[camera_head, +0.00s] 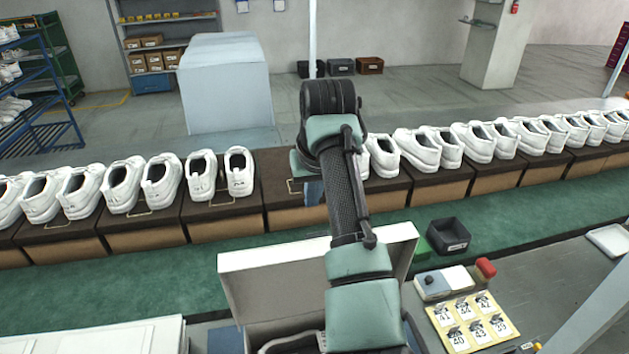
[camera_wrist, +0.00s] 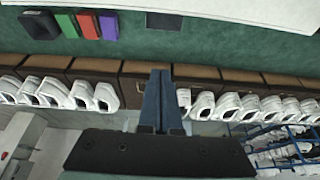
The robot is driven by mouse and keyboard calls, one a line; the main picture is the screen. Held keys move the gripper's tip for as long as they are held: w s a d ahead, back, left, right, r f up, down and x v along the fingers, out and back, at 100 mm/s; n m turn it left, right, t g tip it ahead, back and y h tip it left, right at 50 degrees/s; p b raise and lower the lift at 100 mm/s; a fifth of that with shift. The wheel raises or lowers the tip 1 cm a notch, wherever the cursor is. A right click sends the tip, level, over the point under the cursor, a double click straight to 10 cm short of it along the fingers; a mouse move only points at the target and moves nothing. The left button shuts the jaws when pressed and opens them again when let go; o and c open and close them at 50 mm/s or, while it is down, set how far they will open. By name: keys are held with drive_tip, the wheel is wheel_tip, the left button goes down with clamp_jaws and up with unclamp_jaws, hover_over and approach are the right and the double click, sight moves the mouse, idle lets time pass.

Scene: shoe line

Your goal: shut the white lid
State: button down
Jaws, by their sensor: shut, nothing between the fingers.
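The white lid (camera_head: 275,268) stands raised, tilted up at the far side of its box (camera_head: 250,338), with my arm crossing in front of it. The box is open toward me, and a pale curved shape, perhaps a shoe, shows inside; much of the interior is hidden by my arm. A white panel, probably the lid (camera_wrist: 250,10), fills the top edge of the wrist view. My gripper (camera_wrist: 158,75) is shut and empty, its blue fingers together, apart from the panel. In the head view the fingers are largely hidden behind my arm, out beyond the lid near the shoe line.
White shoes (camera_head: 122,185) stand in a row on brown boxes (camera_head: 225,222) across the scene. A black bin (camera_head: 448,236) and a numbered card panel (camera_head: 472,320) lie right of the box.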

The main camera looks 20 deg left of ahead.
drive_tip(key=shift+s+d+f+p, duration=0.25)
drive_tip(key=shift+f+p, duration=0.2)
drive_tip(key=shift+f, duration=0.25)
drive_tip(key=shift+s+d+f+p, duration=0.15)
drive_tip(key=shift+s+f+p, duration=0.25)
drive_tip(key=shift+f, duration=0.35)
drive_tip(key=shift+s+d+f+p, duration=0.25)
drive_tip(key=shift+f+p, duration=0.2)
drive_tip(key=shift+f, duration=0.25)
drive_tip(key=shift+s, duration=0.1)
